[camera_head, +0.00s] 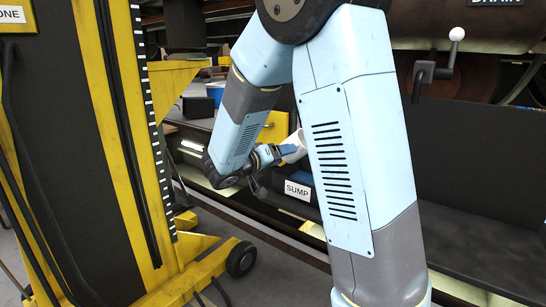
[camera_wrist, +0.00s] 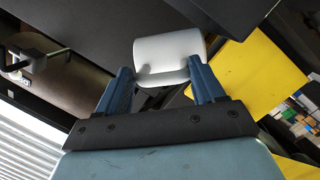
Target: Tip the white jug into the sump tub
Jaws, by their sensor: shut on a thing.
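The white jug (camera_head: 294,146) is partly hidden behind my arm in the head view. In the wrist view the jug (camera_wrist: 168,50) sits between the two blue fingers of my gripper (camera_wrist: 160,78), which is shut on it. The jug looks tilted in the head view; its mouth and contents cannot be made out. My gripper (camera_head: 275,154) holds it above and behind the white SUMP label. The dark sump tub (camera_head: 298,190) carries that label on its front; my arm hides much of the tub, and its opening is not clearly visible.
A tall yellow and black lifting column (camera_head: 128,130) stands close at the left, its wheeled foot on the floor. A blue bucket (camera_head: 215,92) stands behind on a grey surface. A lever with a white ball (camera_head: 456,34) sits near the DRAIN sign (camera_head: 496,3) at the upper right.

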